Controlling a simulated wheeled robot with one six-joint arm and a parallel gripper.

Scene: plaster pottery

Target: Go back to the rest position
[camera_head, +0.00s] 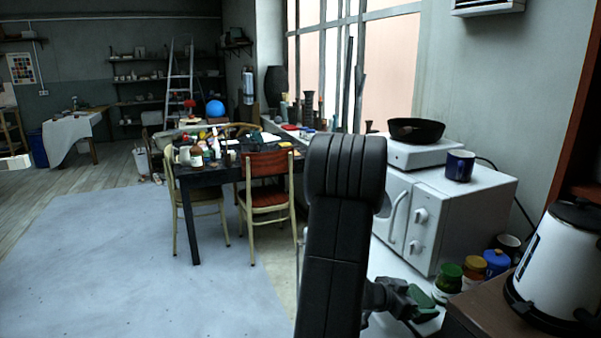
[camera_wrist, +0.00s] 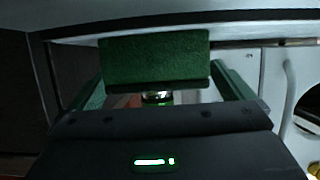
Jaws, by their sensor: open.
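My gripper (camera_head: 424,304) is low in front of the white cabinet, right of my black upright arm in the head view. In the wrist view its two green fingers (camera_wrist: 164,86) stand wide apart, so it is open. A rough dark green block (camera_wrist: 154,58) shows between and beyond the fingers; I cannot tell whether it is a separate thing or touches them. A small jar with a shiny band (camera_wrist: 157,97) shows just below the block, partly hidden.
Jars with green (camera_head: 450,270), orange and blue lids stand close right of my gripper. A white kettle (camera_head: 556,262) stands on the brown surface at right. The white cabinet (camera_head: 455,215) carries a blue mug (camera_head: 460,166) and a black pan (camera_head: 416,130).

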